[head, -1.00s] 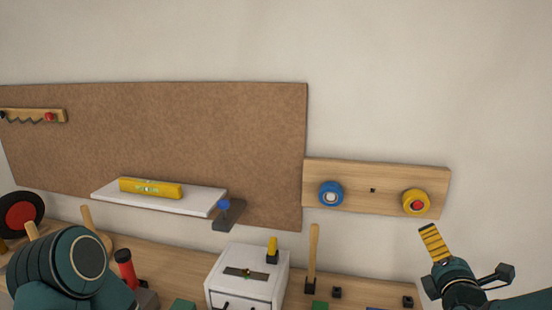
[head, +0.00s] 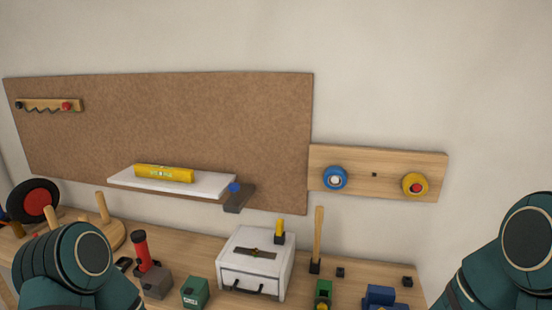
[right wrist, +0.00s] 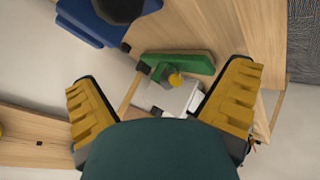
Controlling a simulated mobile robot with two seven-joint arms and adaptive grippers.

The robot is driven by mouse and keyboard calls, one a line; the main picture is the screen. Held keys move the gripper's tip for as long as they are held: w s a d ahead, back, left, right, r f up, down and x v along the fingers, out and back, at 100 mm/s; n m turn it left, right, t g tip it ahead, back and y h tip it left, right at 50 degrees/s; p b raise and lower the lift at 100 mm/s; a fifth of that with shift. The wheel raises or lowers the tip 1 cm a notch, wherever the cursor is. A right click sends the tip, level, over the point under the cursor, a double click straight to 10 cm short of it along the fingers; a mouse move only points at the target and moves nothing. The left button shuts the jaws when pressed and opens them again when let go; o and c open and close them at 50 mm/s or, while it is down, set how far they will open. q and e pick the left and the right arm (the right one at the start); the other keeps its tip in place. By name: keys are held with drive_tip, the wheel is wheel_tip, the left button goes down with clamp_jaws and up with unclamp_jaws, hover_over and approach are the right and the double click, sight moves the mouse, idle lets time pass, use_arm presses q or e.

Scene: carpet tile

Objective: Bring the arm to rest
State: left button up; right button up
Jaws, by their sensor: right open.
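My right arm (head: 505,255) shows at the right edge of the head view, with its gripper out of that frame. In the right wrist view my right gripper (right wrist: 160,105) is open, its two yellow ribbed fingers wide apart with nothing held between them. My left arm (head: 75,265) shows at the lower left of the head view. The left gripper is out of view.
The workbench (head: 190,240) carries a white drawer box (head: 235,273), a green block (head: 195,292), a red-handled tool (head: 141,248) and a blue object (head: 379,296). A shelf (head: 215,185) and a wooden board with knobs (head: 375,188) are on the wall.

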drive_tip(key=s+a+f+m+g+y, duration=0.3)
drive_tip(key=s+a+f+m+g, duration=0.4)
drive_tip(key=s+a+f+m, duration=0.4)
wheel_tip(320, 180, down, 3)
drive_tip(key=s+m, duration=0.1)
drive_tip(key=s, duration=0.2)
drive_tip(key=shift+a+b, duration=0.4)
drive_tip(key=shift+w+f, duration=0.1)
drive_tip(key=shift+c, duration=0.3)
